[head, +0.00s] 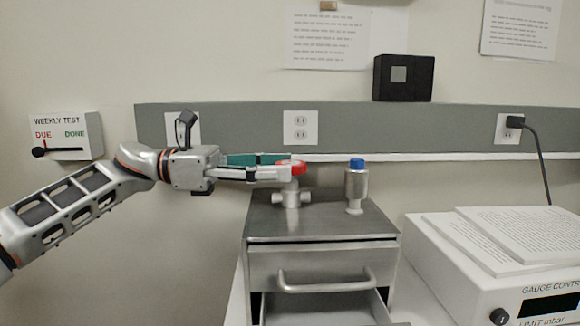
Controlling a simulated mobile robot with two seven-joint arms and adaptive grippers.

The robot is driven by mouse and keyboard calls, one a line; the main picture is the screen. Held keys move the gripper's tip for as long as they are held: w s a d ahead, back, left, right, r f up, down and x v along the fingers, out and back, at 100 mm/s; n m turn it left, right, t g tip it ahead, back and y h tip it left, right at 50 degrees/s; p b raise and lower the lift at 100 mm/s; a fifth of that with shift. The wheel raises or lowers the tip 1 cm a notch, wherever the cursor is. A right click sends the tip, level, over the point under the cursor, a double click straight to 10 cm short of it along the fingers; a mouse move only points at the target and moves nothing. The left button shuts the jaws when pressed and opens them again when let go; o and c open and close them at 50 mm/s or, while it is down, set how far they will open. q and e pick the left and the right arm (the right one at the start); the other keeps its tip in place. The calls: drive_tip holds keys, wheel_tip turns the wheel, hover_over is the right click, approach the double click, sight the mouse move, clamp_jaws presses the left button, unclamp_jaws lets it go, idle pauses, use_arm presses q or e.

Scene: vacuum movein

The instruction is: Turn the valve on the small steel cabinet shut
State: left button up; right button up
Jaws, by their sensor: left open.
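The small steel cabinet (268,226) stands in the middle of the head view. On its top is a valve with a red handle (292,167) on a steel body (291,194). My left gripper (290,165) reaches in from the left at the height of the red handle. Its fingers are apart, one teal and one pale, and their tips overlap the handle in the picture. I cannot tell whether they touch it. My right gripper is not in view.
A steel cylinder with a blue cap (356,187) stands to the right of the valve. The cabinet's lower drawer (330,305) is pulled open. A white gauge box (440,262) with papers stands at the right. A black box (404,78) is on the wall rail behind.

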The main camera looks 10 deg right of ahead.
use_arm(q)
drive_tip(key=v, duration=0.9)
drive_tip(key=shift+a, duration=0.1)
